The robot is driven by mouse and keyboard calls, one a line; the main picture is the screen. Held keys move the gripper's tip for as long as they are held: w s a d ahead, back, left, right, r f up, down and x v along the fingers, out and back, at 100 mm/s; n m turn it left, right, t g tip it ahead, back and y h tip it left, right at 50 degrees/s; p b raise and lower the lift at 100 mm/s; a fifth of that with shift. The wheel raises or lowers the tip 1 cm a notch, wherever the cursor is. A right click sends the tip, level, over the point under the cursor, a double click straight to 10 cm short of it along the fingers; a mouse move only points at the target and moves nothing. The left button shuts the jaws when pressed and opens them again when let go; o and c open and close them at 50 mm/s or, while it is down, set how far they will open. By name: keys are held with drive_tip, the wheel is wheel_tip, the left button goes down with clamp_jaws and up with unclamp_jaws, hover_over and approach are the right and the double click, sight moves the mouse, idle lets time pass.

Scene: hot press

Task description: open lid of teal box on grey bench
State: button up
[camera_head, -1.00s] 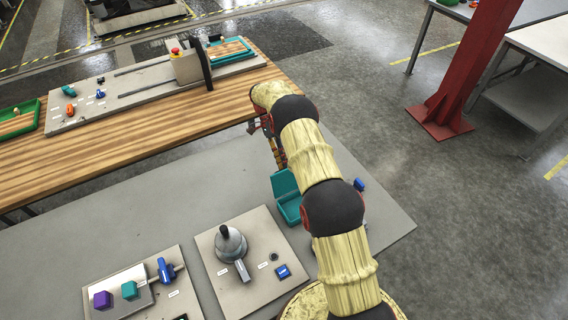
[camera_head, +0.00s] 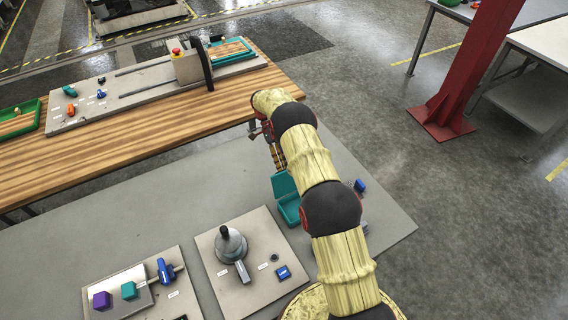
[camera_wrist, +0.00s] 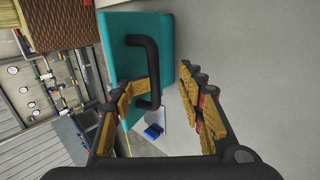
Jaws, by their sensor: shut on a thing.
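The teal box (camera_head: 291,212) stands on the grey bench (camera_head: 205,196), partly hidden behind my arm. Its teal lid (camera_head: 282,185) is raised and stands up from the back of the box. In the wrist view the lid (camera_wrist: 122,28) fills the upper middle, with a black bar handle (camera_wrist: 156,62) on it.
A panel with a grey lever knob (camera_head: 231,245) lies left of the box. A wooden table (camera_head: 130,130) stands behind the bench. A small blue item (camera_head: 360,186) lies right of my arm.

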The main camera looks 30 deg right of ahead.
drive_tip(key=shift+o, duration=0.8)
drive_tip(key=shift+w+f, duration=0.15)
drive_tip(key=shift+w, duration=0.1)
drive_tip(key=v, duration=0.8)
